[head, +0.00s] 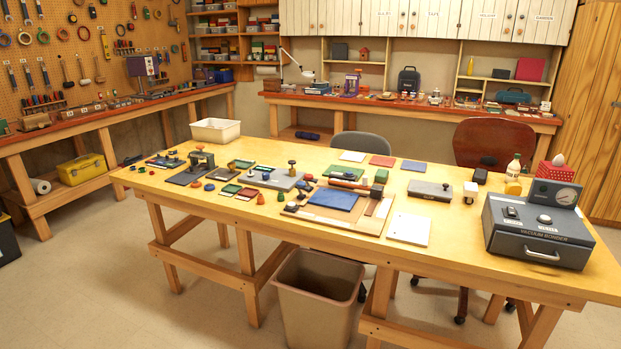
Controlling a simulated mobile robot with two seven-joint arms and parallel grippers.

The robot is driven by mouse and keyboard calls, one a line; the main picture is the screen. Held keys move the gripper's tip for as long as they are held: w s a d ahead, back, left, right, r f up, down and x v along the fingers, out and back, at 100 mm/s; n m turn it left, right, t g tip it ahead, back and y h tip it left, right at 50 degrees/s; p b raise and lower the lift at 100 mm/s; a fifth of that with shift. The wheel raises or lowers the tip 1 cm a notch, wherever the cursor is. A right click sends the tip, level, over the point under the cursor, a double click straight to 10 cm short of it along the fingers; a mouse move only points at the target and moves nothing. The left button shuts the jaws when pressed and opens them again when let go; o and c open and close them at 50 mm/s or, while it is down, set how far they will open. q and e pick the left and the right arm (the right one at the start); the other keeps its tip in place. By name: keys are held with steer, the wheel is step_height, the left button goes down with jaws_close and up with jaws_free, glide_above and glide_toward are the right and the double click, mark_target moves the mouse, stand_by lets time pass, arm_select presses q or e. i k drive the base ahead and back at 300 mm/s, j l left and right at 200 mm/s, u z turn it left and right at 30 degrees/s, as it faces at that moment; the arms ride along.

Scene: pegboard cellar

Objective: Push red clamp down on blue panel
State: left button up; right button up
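A flat blue panel (333,199) lies on a light wooden board (312,214) near the middle of the long table. A narrow reddish-brown strip (372,208) lies at the panel's right. I cannot tell for sure which piece is the red clamp; the parts are too small to make out. Another, smaller blue sheet (413,165) lies farther back. Neither of my grippers is in view.
The table (448,242) also carries a grey vacuum bonder (538,232) at right, a white sheet (409,229), a grey block (430,191), a bottle (513,175) and a white bin (215,130). Small tools crowd its left half. A waste bin (318,300) stands before it.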

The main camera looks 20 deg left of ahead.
mark_target(308, 177)
steer(key=i+j, duration=0.15)
steer(key=i, duration=0.65)
steer(key=i+j+u, duration=0.15)
steer(key=i, duration=0.6)
